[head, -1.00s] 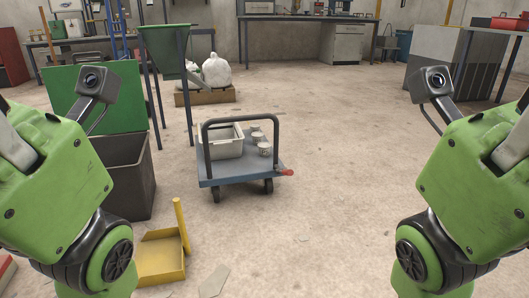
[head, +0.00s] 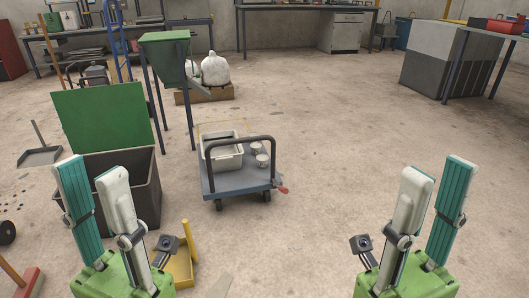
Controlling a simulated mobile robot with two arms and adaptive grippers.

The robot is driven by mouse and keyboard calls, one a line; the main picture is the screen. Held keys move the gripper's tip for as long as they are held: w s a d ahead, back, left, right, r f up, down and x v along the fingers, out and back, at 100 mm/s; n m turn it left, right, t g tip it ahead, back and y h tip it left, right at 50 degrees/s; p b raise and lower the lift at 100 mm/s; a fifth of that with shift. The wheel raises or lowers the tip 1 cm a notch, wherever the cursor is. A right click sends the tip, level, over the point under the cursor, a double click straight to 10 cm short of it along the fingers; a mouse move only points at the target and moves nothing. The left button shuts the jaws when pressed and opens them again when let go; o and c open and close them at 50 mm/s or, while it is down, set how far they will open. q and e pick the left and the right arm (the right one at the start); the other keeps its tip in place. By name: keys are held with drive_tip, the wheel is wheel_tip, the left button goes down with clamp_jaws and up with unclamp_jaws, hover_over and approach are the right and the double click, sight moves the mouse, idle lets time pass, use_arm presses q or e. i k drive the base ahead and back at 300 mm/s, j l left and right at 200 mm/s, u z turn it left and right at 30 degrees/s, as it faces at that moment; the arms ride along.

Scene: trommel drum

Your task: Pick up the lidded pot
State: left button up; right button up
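I cannot pick out a lidded pot for sure. A small dark grey object with a handle-like top (head: 95,74) stands at the back left, partly hidden by the green panel; it is too small to tell what it is. Small round tins (head: 262,160) sit on the blue-grey trolley (head: 229,181). My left gripper (head: 92,172) points up at the lower left, fingers apart and empty, in front of the dark bin. My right gripper (head: 438,170) points up at the lower right, fingers apart and empty, over bare floor.
A pale crate (head: 226,160) stands on the trolley. A dark bin (head: 146,196) with a green panel (head: 104,118), a green hopper (head: 165,52) and a yellow dustpan (head: 183,268) are at left. A grey block (head: 450,72) stands back right. The centre-right floor is clear.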

sight(262, 159)
drive_tip(key=i+l+z, duration=0.25)
drive_tip(key=i+z, duration=0.2)
drive_tip(key=i+l+z, duration=0.1)
drive_tip(key=i+z, duration=1)
drive_tip(key=i, duration=1)
drive_tip(key=i+u, duration=0.25)
drive_tip(key=u, duration=0.15)
drive_tip(key=i+u, duration=0.25)
drive_tip(key=u, duration=0.15)
drive_tip(key=i+l+u, duration=0.2)
drive_tip(key=u, duration=0.2)
drive_tip(key=i+l+u, duration=0.2)
drive_tip(key=u, duration=0.2)
